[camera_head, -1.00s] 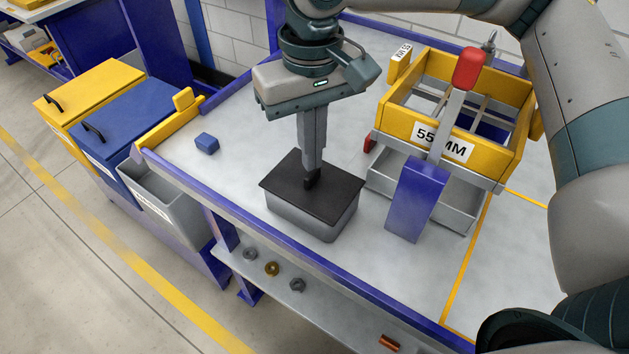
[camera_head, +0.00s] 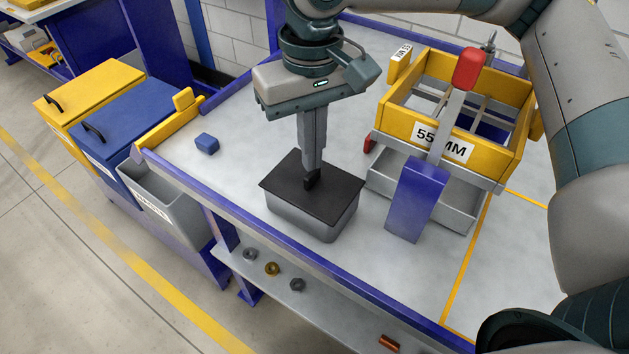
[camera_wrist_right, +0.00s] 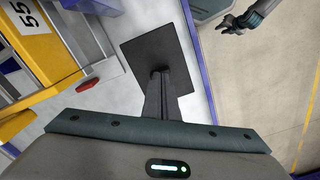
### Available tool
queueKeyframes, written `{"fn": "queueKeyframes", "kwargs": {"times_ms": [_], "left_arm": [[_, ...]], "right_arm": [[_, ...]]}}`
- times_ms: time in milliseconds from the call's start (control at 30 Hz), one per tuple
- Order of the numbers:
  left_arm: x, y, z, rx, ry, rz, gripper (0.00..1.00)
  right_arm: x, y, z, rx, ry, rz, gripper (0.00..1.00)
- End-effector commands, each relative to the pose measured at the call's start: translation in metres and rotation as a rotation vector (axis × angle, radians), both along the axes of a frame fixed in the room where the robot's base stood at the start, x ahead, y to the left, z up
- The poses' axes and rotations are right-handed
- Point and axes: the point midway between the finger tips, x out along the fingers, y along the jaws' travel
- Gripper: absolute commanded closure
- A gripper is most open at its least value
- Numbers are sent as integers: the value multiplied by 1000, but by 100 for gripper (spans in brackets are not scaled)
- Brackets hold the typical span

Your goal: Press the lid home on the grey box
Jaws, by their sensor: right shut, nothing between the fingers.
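The grey box (camera_head: 315,225) stands on the grey table near its front blue rail. A flat black lid (camera_head: 335,198) lies on top of it, and I cannot tell whether it is fully seated. My right gripper (camera_head: 312,180) points straight down with its fingers shut and empty, the tips at the lid's upper face near its middle. In the right wrist view the lid (camera_wrist_right: 140,58) shows under the fingertips (camera_wrist_right: 160,72), which look to be touching it. The box body is hidden there by the lid. My left gripper does not show clearly in the head view.
A yellow sieve box (camera_head: 400,118) stands over a grey tray (camera_head: 455,210) to the right, beside a blue post with a red-knobbed lever (camera_head: 470,68). A blue block (camera_head: 207,143) lies to the left. Several nuts lie on the lower shelf (camera_head: 325,308).

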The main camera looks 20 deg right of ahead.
Motion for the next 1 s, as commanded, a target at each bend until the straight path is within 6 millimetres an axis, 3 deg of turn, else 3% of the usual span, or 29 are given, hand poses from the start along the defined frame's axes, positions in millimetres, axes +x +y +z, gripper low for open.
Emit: {"fn": "queueKeyframes", "kwargs": {"times_ms": [1000], "left_arm": [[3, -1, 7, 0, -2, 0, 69]], "right_arm": [[0, 0, -3, 0, 0, 0, 100]]}}
